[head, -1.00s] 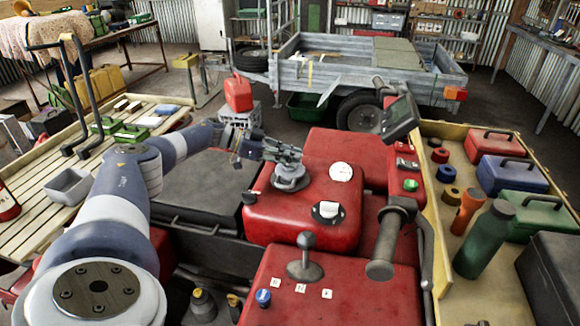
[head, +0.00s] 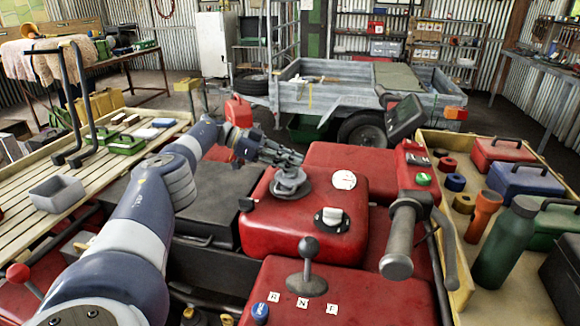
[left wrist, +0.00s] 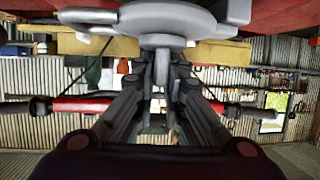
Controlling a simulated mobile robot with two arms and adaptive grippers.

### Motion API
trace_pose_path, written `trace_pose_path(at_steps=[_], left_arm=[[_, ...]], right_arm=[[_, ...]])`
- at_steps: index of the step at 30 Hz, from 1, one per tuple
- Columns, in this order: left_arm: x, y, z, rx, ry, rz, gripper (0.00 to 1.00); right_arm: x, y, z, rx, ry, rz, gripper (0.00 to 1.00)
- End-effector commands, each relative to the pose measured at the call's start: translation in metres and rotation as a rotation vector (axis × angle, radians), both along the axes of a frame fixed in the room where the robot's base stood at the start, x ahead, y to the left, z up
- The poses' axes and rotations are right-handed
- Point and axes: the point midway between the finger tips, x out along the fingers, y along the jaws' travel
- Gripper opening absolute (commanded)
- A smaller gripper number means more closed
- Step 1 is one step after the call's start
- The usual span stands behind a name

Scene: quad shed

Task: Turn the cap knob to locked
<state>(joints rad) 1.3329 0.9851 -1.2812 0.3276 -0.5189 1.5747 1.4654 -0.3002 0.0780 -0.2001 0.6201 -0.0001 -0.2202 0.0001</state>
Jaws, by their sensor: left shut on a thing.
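The cap knob (head: 291,184) is a grey round cap with lugs on top of the red tank (head: 278,225). My left gripper (head: 291,162) comes in from the left and is shut on the cap's raised grip. In the left wrist view, the cap (left wrist: 170,20) fills the top middle, and the fingers (left wrist: 163,78) close around the narrow grip below it. The fingers hide part of the grip. I cannot read any locked mark by the cap. My right gripper is not in view.
A black dial with a white knob (head: 332,217), a white round gauge (head: 344,180) and a gear lever (head: 308,262) are close by. The handlebar grip (head: 400,240) stands to the right. A tray of toolboxes (head: 452,235) lies at the right, a slatted rack (head: 30,225) at the left.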

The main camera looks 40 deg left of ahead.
Motion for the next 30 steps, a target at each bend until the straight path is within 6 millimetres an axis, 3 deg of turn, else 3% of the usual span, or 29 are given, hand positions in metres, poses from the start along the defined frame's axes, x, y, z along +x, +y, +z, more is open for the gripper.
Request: trace_pose_path(at_steps=[1, 14, 15, 17, 18, 30], left_arm=[[-0.0019, -0.0018, -0.0076, 0.007, 0.015, -0.010, 0.00], [-0.0025, -0.0021, -0.0077, 0.008, 0.018, -0.014, 0.00], [-0.0025, -0.0021, -0.0078, 0.008, 0.018, -0.014, 0.15], [-0.0024, -0.0019, -0.0078, 0.008, 0.018, -0.013, 0.29], [-0.0023, -0.0017, -0.0078, 0.008, 0.018, -0.012, 0.31], [-0.0019, 0.0008, -0.0059, 0.008, 0.014, -0.005, 0.31]], right_arm=[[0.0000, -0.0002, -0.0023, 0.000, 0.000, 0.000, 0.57], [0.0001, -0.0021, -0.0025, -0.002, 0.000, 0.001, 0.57], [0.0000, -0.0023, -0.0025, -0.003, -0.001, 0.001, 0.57], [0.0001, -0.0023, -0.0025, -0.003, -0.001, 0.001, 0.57], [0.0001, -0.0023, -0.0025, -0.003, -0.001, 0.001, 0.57], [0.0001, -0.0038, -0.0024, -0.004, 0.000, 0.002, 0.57]])
